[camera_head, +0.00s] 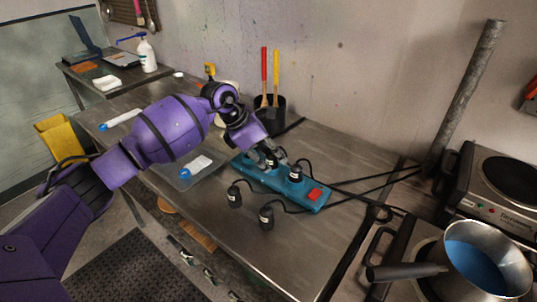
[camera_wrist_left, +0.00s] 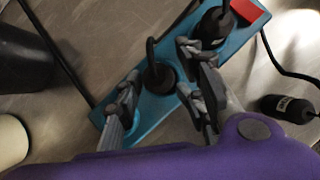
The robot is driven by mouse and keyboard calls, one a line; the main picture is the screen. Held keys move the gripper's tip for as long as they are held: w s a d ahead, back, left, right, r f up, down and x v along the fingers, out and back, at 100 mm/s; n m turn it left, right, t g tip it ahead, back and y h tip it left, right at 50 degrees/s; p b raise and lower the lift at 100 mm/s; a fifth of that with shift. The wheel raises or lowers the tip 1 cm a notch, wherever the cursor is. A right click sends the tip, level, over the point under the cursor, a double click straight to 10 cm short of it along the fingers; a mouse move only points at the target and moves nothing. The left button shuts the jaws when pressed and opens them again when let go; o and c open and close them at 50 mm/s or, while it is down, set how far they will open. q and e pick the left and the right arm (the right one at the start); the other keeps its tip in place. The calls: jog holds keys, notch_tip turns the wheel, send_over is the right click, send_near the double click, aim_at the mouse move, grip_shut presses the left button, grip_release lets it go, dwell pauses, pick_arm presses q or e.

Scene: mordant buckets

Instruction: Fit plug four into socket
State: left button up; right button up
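A blue power strip (camera_head: 250,171) with a red switch (camera_head: 315,194) lies on the steel table. One black plug (camera_head: 295,172) stands in it near the switch; it also shows in the left wrist view (camera_wrist_left: 213,27). A second black plug (camera_wrist_left: 160,78) stands upright on the strip, its cord rising. My left gripper (camera_head: 266,161) is low over the strip, fingers apart on either side of this second plug, with visible gaps. Two black plugs, one at left (camera_head: 235,196) and one nearer (camera_head: 266,218), are off the strip on the table. I cannot read which is plug four. My right gripper is out of view.
Black cords run right from the strip towards the hot plate (camera_head: 500,185) and the pot (camera_head: 487,262). A black holder (camera_head: 269,115) with utensils stands behind the strip. A shallow tray (camera_head: 203,172) lies to the left. The table's front right is clear.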

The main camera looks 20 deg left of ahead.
pick_arm(q)
jog(key=shift+o, duration=0.3)
jog(key=shift+a+f, duration=0.15)
jog(key=shift+f, duration=0.4)
jog(key=shift+r, duration=0.15)
jog(key=shift+r, duration=0.15)
jog(key=v, duration=1.3)
jog(key=shift+w+d+r, duration=0.25)
jog(key=shift+w, duration=0.05)
